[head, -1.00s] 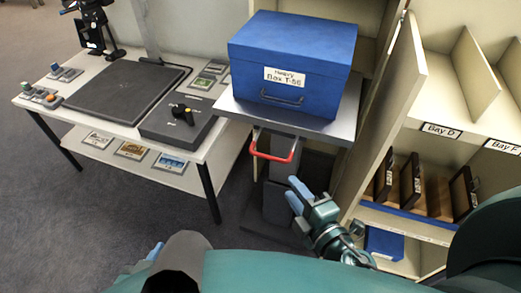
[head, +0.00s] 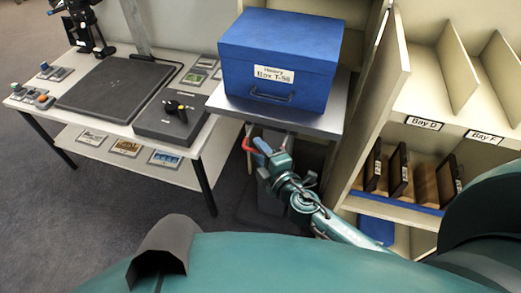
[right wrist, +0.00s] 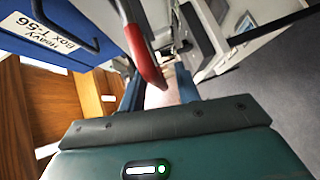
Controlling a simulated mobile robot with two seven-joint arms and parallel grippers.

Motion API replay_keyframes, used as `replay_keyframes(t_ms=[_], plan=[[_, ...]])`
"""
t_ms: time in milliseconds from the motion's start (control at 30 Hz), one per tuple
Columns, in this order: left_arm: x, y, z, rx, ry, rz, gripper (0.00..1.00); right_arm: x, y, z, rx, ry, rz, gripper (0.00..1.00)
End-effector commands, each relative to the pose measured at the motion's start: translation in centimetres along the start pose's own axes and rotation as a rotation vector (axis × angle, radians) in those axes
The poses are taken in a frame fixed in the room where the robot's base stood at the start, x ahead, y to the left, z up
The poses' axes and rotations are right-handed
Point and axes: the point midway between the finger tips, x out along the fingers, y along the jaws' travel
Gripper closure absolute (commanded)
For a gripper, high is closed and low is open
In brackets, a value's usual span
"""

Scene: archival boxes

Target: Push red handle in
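The red handle (head: 248,146) is on the front of the metal stand below the blue box, and my right arm partly hides it in the head view. My right gripper (head: 264,152) is at the handle, reaching up from the lower right. In the right wrist view, the red handle (right wrist: 146,58) comes down from the top and its curved end lies between the two blue fingers (right wrist: 160,90). The fingers are apart. I cannot tell whether either touches the handle. My left gripper is not in view.
A blue box labelled Heavy Box T-56 (head: 278,62) sits on the stand's metal top (head: 225,103). A white table (head: 120,128) with a dark pad and control box stands left. A shelf unit (head: 425,95) with Bay D and Bay F stands right. Grey floor (head: 90,215) is clear at lower left.

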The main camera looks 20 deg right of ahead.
Motion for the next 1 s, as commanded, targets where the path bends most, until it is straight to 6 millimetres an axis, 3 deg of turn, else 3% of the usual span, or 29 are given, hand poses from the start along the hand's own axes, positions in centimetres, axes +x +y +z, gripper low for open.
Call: replay_keyframes(t_ms=[267, 633, 1000], plan=[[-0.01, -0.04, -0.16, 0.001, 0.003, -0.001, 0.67, 0.09, 0.00, -0.02, 0.000, 0.000, 0.000, 0.69], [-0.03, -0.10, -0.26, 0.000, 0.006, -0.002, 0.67, 0.07, 0.00, -0.01, 0.000, 0.000, 0.000, 0.99], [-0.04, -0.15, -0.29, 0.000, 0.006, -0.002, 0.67, 0.06, -0.01, 0.00, 0.000, 0.000, 0.000, 1.00]])
